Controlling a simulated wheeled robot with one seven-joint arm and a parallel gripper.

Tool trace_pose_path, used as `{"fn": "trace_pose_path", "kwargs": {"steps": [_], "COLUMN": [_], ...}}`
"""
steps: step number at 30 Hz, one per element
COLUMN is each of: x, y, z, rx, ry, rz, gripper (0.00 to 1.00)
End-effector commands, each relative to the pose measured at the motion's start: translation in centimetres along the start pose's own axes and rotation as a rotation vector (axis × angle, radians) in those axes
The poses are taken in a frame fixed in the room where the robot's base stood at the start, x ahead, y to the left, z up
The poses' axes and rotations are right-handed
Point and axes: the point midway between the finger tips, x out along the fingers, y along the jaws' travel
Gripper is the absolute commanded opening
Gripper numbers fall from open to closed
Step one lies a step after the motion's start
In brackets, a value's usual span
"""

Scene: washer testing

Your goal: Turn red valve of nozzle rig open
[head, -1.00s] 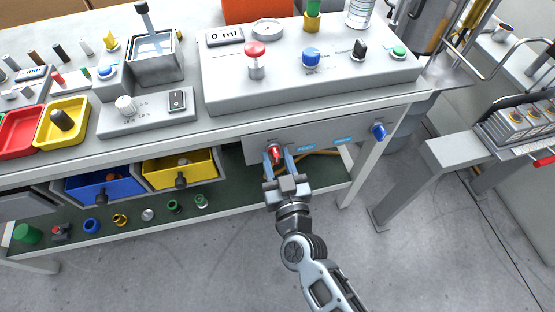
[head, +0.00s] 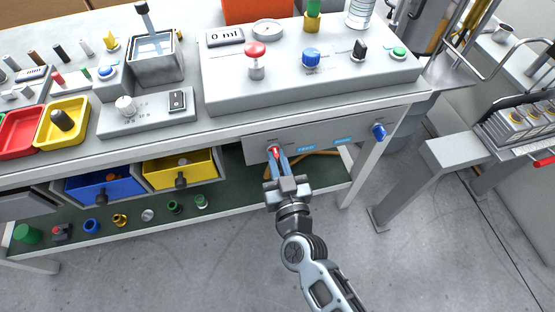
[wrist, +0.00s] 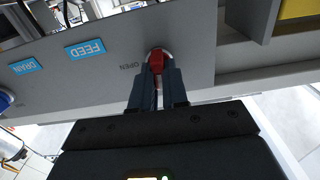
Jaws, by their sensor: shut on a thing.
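The red valve (head: 274,150) is on the grey panel (head: 230,150) under the bench top. It also shows in the wrist view (wrist: 156,62), where its red handle sits between my fingertips. The word OPEN is printed on the panel beside it, to its left in the wrist view. My gripper (head: 277,156) reaches up from below and is shut on the red valve handle. The fingers hide part of the handle, so its exact angle is hard to tell.
A blue valve (head: 380,131) is on the same panel at the right, beyond the FEED and DRAIN labels. A yellow drawer (head: 181,168) and a blue drawer (head: 100,186) stand open to the left. The floor in front is clear.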

Motion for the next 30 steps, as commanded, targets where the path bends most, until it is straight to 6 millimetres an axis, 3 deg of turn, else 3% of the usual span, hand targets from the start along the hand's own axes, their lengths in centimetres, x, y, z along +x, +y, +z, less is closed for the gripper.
{"fn": "trace_pose_path", "kwargs": {"steps": [11,30], "x": [-0.01,-0.03], "y": [0.17,0.34], "z": [0.03,0.27], "rx": [0.226,0.835], "ry": [0.000,0.001], "rz": [0.001,0.001], "gripper": [0.00,0.00]}}
